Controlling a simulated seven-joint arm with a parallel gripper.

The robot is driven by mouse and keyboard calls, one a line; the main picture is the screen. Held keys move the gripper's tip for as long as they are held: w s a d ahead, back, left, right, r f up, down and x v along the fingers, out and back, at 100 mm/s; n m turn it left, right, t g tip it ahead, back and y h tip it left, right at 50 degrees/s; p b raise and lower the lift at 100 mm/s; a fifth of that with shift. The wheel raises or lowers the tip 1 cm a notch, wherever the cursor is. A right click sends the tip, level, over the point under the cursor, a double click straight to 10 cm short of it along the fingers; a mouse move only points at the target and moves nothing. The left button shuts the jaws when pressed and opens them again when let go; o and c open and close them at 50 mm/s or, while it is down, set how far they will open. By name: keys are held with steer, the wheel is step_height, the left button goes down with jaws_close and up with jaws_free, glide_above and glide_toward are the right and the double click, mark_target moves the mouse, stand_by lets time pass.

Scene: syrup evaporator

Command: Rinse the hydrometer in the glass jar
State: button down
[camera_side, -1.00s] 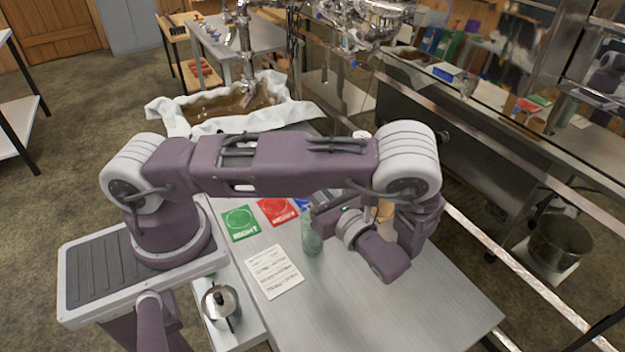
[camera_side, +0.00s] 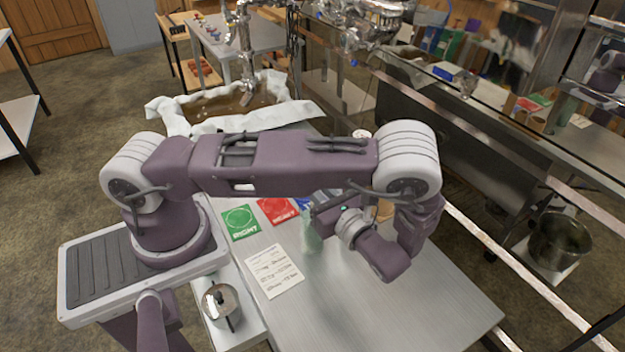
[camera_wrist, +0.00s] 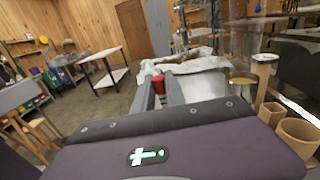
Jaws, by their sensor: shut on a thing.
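The pale green glass jar (camera_side: 312,239) is at the middle of the steel table in the side view, just left of my wrist. My gripper (camera_side: 319,203) is mostly hidden there behind my wrist, above the jar. In the wrist view my gripper (camera_wrist: 158,90) points away from the camera with its fingers close together. A small red piece (camera_wrist: 158,84) shows between the fingertips; it seems to be the top of the hydrometer. The rest of the hydrometer is hidden, and I cannot tell whether it is inside the jar.
A green card (camera_side: 240,223), a red card (camera_side: 277,210) and a written sheet (camera_side: 274,270) lie left of the jar. A metal pot (camera_side: 221,305) stands at the front left. Tan cups (camera_wrist: 298,136) stand at the right in the wrist view. The table's front right is clear.

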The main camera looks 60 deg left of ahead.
steer(key=shift+r, duration=0.1)
steer(key=shift+r, duration=0.4)
steer(key=shift+f, duration=0.1)
steer(key=shift+f, duration=0.35)
steer(key=shift+r, duration=0.1)
steer(key=shift+r, duration=0.3)
steer(key=shift+f, duration=0.1)
steer(key=shift+f, duration=0.35)
